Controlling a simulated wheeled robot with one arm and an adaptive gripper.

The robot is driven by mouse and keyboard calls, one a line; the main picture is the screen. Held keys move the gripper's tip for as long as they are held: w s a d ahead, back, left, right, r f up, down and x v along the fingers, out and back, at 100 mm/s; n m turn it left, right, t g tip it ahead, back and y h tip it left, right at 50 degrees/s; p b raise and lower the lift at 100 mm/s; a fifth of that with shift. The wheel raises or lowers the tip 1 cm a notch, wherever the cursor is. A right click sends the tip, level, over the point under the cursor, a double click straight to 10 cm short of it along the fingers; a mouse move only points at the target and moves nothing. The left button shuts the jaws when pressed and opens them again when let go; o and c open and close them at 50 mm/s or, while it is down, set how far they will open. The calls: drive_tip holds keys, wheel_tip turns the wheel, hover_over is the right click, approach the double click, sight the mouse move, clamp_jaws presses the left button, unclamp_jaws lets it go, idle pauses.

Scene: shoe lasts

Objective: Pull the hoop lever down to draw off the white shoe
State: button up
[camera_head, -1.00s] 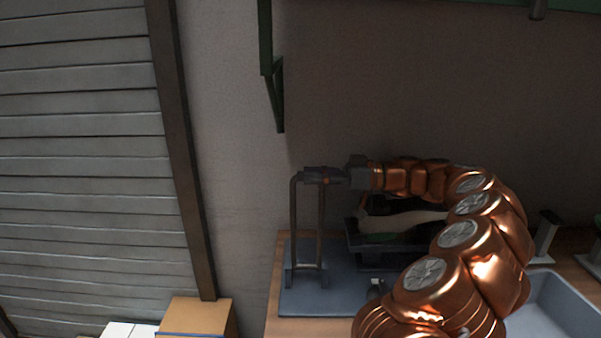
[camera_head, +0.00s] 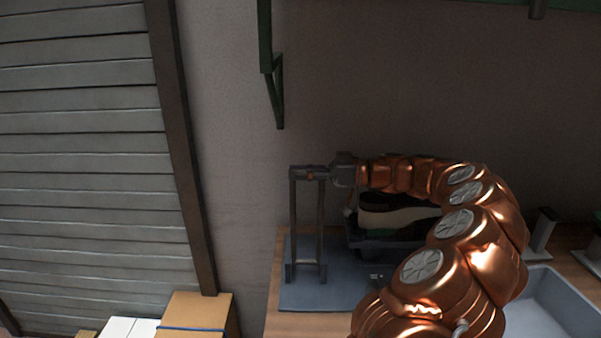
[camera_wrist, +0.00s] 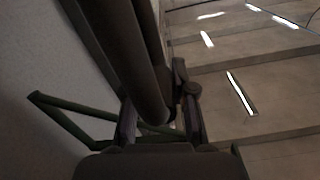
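The hoop lever (camera_head: 321,225) is an upright grey frame with two legs and a top bar, standing on a blue-grey base plate (camera_head: 310,295). My gripper (camera_head: 312,173) is at its top bar with its fingers around the bar. In the wrist view the gripper's fingers (camera_wrist: 160,125) stand either side of dark bars, and the contact is hard to see. The white shoe (camera_head: 395,217) lies right of the lever, behind and below my arm, pale along its side with a dark area above. Its right end is hidden by my arm.
A grey tray (camera_head: 560,290) is at the lower right, beside grey stands (camera_head: 543,235). A green bracket (camera_head: 275,90) hangs on the wall above the lever. Boxes (camera_head: 195,310) are at the lower left. The wall space above my arm is clear.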

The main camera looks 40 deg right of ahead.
clamp_jaws()
drive_tip(key=shift+f+b, duration=0.1)
drive_tip(key=shift+b, duration=0.2)
